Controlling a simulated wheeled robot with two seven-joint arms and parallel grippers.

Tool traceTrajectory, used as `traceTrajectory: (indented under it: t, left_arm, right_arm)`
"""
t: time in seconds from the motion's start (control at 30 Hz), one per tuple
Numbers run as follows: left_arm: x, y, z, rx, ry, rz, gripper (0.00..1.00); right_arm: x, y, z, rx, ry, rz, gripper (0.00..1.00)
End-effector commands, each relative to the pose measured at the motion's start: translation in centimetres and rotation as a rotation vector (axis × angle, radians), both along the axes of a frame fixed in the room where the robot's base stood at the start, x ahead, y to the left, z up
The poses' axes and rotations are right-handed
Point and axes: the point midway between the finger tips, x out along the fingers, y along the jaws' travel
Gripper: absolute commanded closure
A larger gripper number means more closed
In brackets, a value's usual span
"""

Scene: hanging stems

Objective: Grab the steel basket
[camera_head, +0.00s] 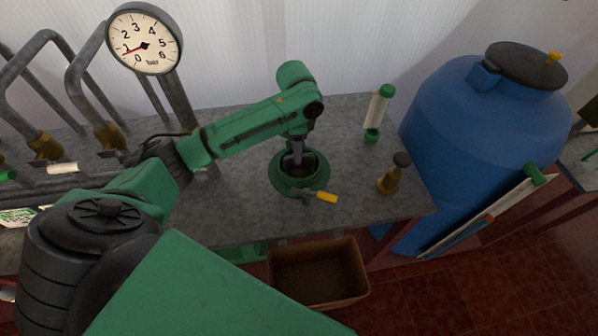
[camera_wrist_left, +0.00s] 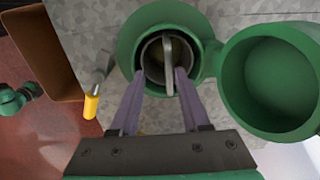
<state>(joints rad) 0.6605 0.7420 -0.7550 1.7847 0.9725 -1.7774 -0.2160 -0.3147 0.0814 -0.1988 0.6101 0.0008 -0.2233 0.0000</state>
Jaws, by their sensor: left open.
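The steel basket (camera_wrist_left: 152,52) sits inside a round green vessel (camera_wrist_left: 128,50) on the bench. A flat upright piece, which looks like its handle, rises in the middle of its mouth. My left gripper (camera_wrist_left: 161,75) is open, its two grey-purple fingers on either side of that piece at the vessel's mouth. I cannot tell whether the fingertips touch anything. In the head view the left gripper (camera_head: 297,158) points down over the green vessel (camera_head: 281,180), and the basket is mostly hidden. My right gripper is not in view.
A yellow handle (camera_head: 326,197) juts from the vessel. A brass piece (camera_head: 389,180), a white-green tube (camera_head: 377,108) and a blue barrel (camera_head: 480,125) lie right. A brown box (camera_head: 318,272) sits below the bench edge.

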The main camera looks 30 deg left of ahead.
Motion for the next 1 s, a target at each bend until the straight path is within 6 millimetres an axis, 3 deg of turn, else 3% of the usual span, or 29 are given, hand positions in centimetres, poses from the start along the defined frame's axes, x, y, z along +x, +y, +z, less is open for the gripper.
traceTrajectory:
  t: [0.07,0.17,0.4,0.63,0.67,0.77,1.0]
  left_arm:
    - [0.0,0.0,-1.2,-0.001,0.002,0.0,0.54]
    - [0.1,0.0,-2.3,-0.001,0.002,0.001,0.54]
    - [0.5,-0.1,-6.6,0.0,0.0,0.0,0.54]
    - [0.5,-0.1,-7.2,0.0,-0.003,-0.002,0.54]
    - [0.5,-0.1,-7.2,0.0,-0.003,-0.001,0.61]
    - [0.5,-0.1,-7.2,0.0,-0.003,-0.001,1.0]
    - [0.5,-0.1,-7.2,0.0,-0.003,-0.001,1.0]
  right_arm:
    - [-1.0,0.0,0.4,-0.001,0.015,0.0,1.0]
    - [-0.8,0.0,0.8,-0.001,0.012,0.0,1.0]
    - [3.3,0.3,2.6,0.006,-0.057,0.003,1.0]
    - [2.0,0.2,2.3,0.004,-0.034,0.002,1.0]
    - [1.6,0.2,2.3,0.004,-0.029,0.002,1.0]
    - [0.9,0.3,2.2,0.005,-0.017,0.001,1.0]
    - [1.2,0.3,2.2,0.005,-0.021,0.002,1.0]
